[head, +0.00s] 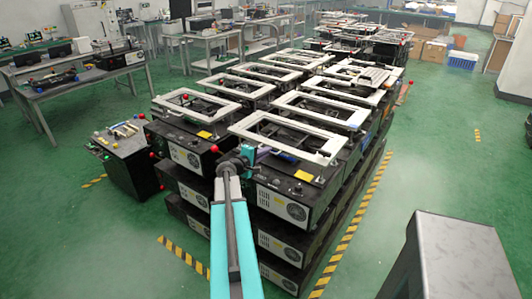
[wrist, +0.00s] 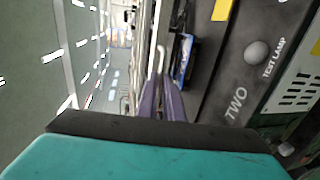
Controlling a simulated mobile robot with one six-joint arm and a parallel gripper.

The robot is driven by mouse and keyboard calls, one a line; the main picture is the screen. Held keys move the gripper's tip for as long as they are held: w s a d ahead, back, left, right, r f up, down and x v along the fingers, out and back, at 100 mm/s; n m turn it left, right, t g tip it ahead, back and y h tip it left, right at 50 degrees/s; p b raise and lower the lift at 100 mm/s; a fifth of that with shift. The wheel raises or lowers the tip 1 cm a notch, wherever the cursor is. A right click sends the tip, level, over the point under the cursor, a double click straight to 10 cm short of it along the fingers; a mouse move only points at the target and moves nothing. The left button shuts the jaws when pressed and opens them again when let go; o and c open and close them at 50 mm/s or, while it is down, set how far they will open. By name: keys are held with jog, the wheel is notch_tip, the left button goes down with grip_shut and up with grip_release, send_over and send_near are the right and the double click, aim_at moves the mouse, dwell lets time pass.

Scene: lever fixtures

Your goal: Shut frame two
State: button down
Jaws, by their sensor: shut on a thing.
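Frame two is the pale rectangular frame (head: 290,133) on the front right fixture in the head view. It stands raised above the black box, with a gap below it. The box (wrist: 235,80) carries the word TWO in the wrist view. My gripper (head: 268,154) is at the front edge of this frame, above the box. In the wrist view its purple fingers (wrist: 163,98) are shut on a thin pale handle (wrist: 159,62) by the frame's edge. The fingers hide the gripped part.
A red ball knob (head: 214,148) is left of my gripper. A neighbouring frame (head: 200,104) lies to the left. Green floor (head: 440,150) is open on the right, beyond striped tape.

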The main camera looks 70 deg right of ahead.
jog(key=shift+r+b, duration=0.5)
jog(key=shift+r, duration=0.6)
jog(key=c, duration=1.9)
grip_release()
jog(key=b+v, duration=0.3)
jog(key=v, duration=1)
jog(key=shift+w+a, duration=0.1)
jog(key=shift+a, duration=0.25)
